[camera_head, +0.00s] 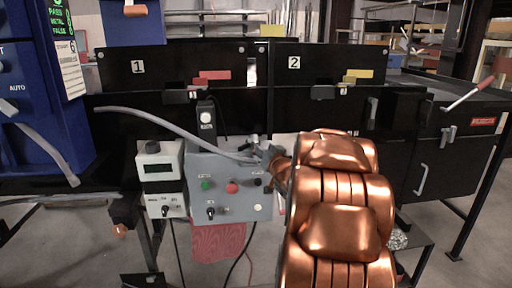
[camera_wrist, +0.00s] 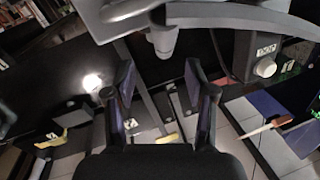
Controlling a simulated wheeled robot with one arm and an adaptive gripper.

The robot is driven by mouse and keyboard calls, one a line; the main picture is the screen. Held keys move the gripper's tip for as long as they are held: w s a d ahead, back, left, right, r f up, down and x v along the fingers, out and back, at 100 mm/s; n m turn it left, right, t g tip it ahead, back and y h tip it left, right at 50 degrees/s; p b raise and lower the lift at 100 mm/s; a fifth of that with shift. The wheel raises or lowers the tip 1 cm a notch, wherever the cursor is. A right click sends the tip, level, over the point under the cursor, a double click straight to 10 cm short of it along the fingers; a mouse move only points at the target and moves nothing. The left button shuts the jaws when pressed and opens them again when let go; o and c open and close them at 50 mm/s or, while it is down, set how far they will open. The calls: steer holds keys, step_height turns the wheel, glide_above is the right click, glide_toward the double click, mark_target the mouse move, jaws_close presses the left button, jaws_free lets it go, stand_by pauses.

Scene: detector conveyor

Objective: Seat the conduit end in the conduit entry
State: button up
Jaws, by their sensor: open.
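A grey conduit (camera_head: 170,122) slopes down to the right across the black panels in the head view. Its right end is close to my gripper (camera_head: 266,158), above the top edge of a grey control box (camera_head: 224,175). In the wrist view a grey tube (camera_wrist: 235,15) arches across the top. A grey fitting (camera_wrist: 162,42) points down there, beyond the fingertips. My gripper (camera_wrist: 160,88) is open, its two dark fingers spread apart with nothing visible gripped between them. I cannot make out the conduit entry clearly, nor whether the conduit end touches it.
A white meter unit (camera_head: 161,175) stands left of the control box. A blue cabinet (camera_head: 35,100) with a second grey tube (camera_head: 48,152) is at far left. Black panels stand behind. A pink cloth (camera_head: 218,242) hangs below the box. My copper arm covers the right centre.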

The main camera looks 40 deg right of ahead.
mark_target(257, 143)
steer(key=shift+a+x, duration=0.15)
steer(key=shift+x, duration=1.15)
steer(key=shift+a+x, duration=0.1)
steer(key=shift+x, duration=1.2)
steer(key=shift+w+f, duration=0.1)
steer(key=shift+w, duration=0.05)
jaws_close()
